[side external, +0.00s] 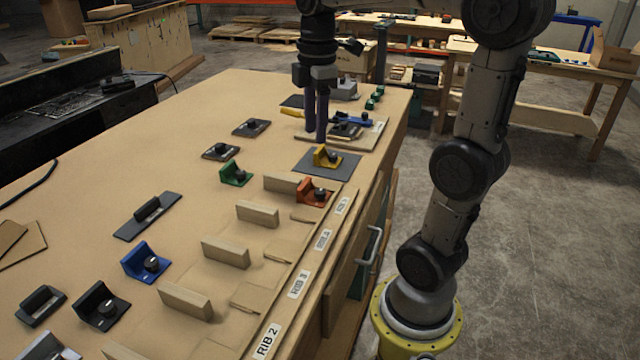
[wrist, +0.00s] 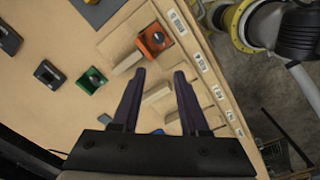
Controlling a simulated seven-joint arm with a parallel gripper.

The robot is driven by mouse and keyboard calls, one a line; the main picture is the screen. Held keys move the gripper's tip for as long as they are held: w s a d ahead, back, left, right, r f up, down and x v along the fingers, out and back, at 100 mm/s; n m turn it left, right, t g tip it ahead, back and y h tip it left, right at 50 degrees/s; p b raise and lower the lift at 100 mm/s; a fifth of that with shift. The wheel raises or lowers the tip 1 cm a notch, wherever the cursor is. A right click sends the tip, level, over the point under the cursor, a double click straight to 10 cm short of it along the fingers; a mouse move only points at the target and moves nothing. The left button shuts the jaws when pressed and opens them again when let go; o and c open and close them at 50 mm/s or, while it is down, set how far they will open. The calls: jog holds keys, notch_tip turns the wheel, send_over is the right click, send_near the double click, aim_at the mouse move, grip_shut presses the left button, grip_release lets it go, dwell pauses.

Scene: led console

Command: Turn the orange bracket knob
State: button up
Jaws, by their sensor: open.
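The orange bracket (side external: 312,190) sits near the right edge of the wooden bench, with a dark round knob (side external: 320,194) on it. In the wrist view the orange bracket (wrist: 153,40) is at the top middle, with its dark knob (wrist: 158,38) showing. My gripper (side external: 315,138) points down above the far part of the bench, beyond the orange bracket and close to the yellow bracket. In the wrist view my gripper (wrist: 160,72) has its two dark fingers spread apart with nothing between them. The orange bracket lies past the fingertips, not touched.
A yellow bracket (side external: 326,157) stands on a grey plate beyond the orange one. A green bracket (side external: 236,173) is to the left. Blue (side external: 146,262) and black (side external: 101,305) brackets stand nearer. Upright wooden blocks (side external: 258,213) line the right side.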

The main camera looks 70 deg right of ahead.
aim_at(320, 191)
jog(key=shift+m, duration=0.4)
jog(key=f, duration=0.5)
jog(key=d+f, duration=0.1)
jog(key=f, duration=0.4)
jog(key=d+f, duration=0.1)
jog(key=f, duration=0.4)
grip_shut()
